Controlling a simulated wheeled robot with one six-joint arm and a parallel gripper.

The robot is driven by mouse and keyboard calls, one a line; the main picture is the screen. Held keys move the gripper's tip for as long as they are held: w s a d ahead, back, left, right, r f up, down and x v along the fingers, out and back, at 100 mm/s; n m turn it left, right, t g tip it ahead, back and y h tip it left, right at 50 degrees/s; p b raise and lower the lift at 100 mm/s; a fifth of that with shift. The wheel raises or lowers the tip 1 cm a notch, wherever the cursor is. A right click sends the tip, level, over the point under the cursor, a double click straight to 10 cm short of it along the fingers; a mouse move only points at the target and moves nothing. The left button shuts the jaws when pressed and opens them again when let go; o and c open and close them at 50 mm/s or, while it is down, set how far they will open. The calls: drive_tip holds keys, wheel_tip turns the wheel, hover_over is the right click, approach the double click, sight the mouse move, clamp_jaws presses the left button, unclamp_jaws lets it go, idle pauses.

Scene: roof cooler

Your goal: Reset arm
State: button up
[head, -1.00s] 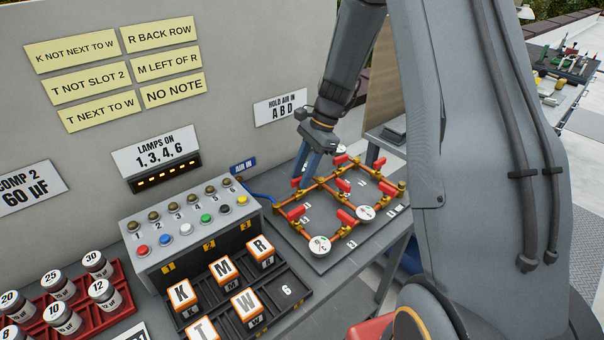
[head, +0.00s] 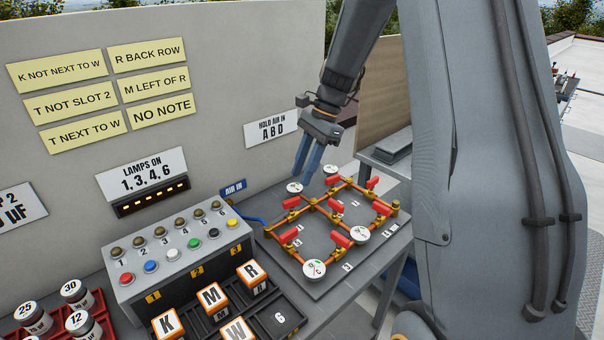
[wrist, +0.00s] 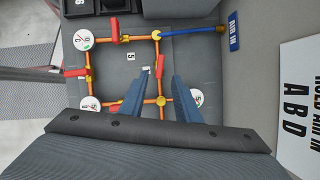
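My arm reaches down from the top of the head view. My gripper (head: 308,170) hangs above the back left part of the valve board (head: 341,272), its two blue fingers apart. In the wrist view the gripper (wrist: 155,85) is open, with bare board and a red valve handle (wrist: 160,59) showing between and just beyond the fingers. Nothing is held. The board carries orange pipes with several red handles, brass joints and round white gauges, one gauge (head: 314,268) at the front. A blue hose (head: 250,217) joins the board's left side.
A grey lamp and button box (head: 180,260) stands left of the board. A black tray (head: 284,320) with lettered K, M, R and W blocks is in front of it. Labelled jars (head: 33,317) sit at lower left. A wall with notes (head: 148,55) stands behind.

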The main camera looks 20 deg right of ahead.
drive_tip(key=s+a+f+n+h, duration=0.1)
drive_tip(key=s+n, duration=0.4)
drive_tip(key=s, duration=0.1)
drive_tip(key=s+a+f+n+t+h+b, duration=0.1)
drive_tip(key=s+n+h, duration=0.1)
drive_tip(key=s+n, duration=0.3)
drive_tip(key=s+a+f+n+t+h, duration=0.1)
drive_tip(key=s+n, duration=0.4)
drive_tip(key=s, duration=0.4)
drive_tip(key=shift+a+f+n+h+b, duration=0.2)
drive_tip(key=shift+f+n+h+b, duration=0.1)
drive_tip(key=shift+f+n+b, duration=0.1)
